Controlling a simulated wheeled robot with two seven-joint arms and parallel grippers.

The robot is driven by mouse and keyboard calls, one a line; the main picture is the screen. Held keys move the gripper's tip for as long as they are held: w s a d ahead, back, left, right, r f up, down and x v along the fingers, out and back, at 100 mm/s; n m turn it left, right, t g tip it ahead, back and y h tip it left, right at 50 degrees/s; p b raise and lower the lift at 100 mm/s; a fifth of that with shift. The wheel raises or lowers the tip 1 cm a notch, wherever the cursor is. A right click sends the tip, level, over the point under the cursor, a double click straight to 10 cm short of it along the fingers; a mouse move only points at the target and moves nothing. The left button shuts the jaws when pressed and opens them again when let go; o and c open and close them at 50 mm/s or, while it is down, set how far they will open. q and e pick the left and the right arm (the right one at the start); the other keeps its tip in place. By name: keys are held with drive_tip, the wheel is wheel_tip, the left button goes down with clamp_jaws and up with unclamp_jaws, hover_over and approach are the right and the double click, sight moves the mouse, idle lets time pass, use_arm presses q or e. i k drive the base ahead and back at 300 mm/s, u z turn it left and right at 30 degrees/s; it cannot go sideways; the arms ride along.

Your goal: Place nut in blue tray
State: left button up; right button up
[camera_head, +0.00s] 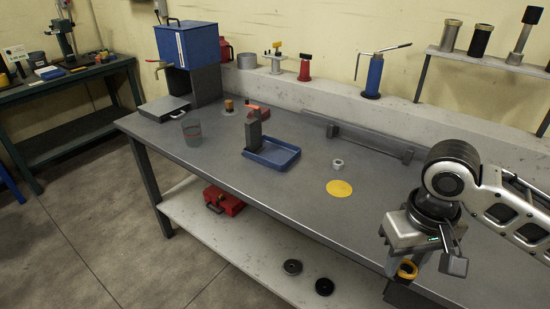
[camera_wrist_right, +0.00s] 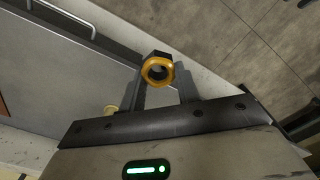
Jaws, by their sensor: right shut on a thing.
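My right gripper (camera_head: 408,266) is at the right front of the bench, in the head view's lower right. It is shut on a yellow-gold nut (camera_head: 408,277) with a dark hole. In the right wrist view the nut (camera_wrist_right: 148,74) sits between the fingertips (camera_wrist_right: 160,84). The blue tray (camera_head: 284,162) lies on the middle of the bench, well to the left of the gripper and farther back. A dark grey upright block stands at its left end. A silver-grey nut (camera_head: 337,164) lies on the bench right of the tray. My left gripper is not in view.
A flat yellow disc (camera_head: 339,188) lies between gripper and tray. A long grey bar tool (camera_head: 373,142) lies behind. A glass (camera_head: 192,130) and a blue box machine (camera_head: 188,45) are at left. Tools line the back ledge. Bare bench surrounds the tray's front.

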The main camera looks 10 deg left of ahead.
sight(272, 152)
drive_tip(key=u, duration=0.7)
drive_tip(key=i, duration=1.4)
drive_tip(key=z, duration=0.1)
